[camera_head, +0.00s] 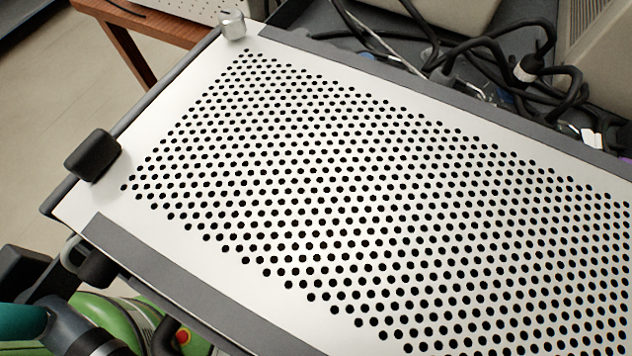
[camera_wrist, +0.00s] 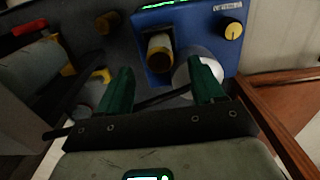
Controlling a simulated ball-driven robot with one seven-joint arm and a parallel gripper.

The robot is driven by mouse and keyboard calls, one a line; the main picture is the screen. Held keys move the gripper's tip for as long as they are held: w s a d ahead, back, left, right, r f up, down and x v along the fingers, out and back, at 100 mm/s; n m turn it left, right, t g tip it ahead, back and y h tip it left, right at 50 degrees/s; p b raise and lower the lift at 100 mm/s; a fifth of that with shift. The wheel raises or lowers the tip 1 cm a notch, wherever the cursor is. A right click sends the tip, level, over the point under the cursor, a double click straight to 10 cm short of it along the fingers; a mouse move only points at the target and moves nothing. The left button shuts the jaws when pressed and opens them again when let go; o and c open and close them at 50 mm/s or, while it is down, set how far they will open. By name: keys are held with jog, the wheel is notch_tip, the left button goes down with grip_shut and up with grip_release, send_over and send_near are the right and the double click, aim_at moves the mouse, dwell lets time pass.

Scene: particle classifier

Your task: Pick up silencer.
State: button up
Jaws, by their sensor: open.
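In the wrist view, my gripper (camera_wrist: 159,72) has its two green fingers spread apart with nothing held between them. A short dark cylinder with a yellowish-brown band (camera_wrist: 160,56) sticks out from a blue box, beyond and roughly between the fingertips. It may be the silencer, but the picture is too dim to be sure. A pale round part (camera_wrist: 193,72) lies partly hidden behind the right finger. My gripper's fingers do not clearly show in the head view.
A wooden edge (camera_wrist: 283,135) runs along the right. In the head view, a perforated white plate (camera_head: 290,310) fills the middle, with a metal cylinder (camera_head: 232,25) at its far corner and black cables (camera_head: 500,75) behind.

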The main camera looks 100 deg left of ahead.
notch_tip(320, 180, down, 7)
jog(key=b, duration=0.3)
jog(key=shift+f, duration=0.15)
jog(key=c, duration=1.2)
